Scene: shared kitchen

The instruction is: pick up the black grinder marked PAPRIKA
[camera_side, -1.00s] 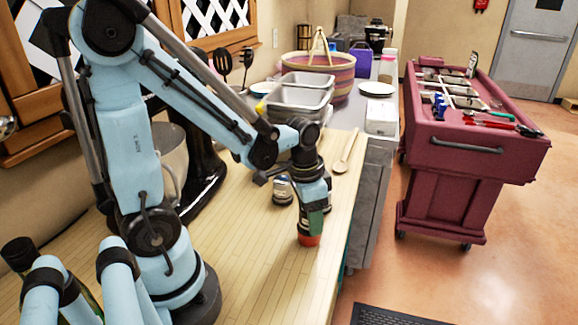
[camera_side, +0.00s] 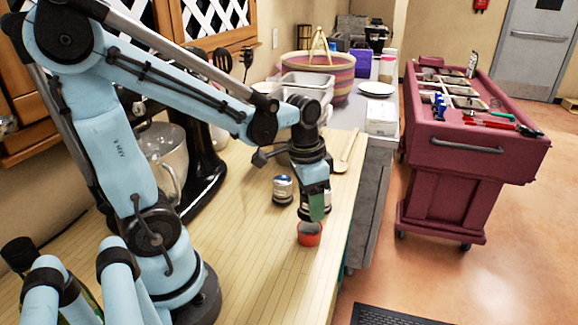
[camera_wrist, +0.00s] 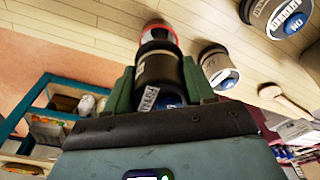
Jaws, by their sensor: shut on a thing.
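My gripper (camera_side: 315,207) is shut on a black grinder (camera_wrist: 158,72), holding it above the light wooden counter. In the wrist view the grinder sits between the two green fingers, with a pale label and a blue cap partly showing. Its label is angled and too small to read with certainty. I cannot tell whether the grinder's lower end is clear of the cup's rim.
Another grinder (camera_side: 283,190) with a blue cap stands left of the gripper. The wrist view shows two others, one near (camera_wrist: 218,68) and one farther off (camera_wrist: 285,18). A wooden spoon (camera_side: 347,152) lies behind.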

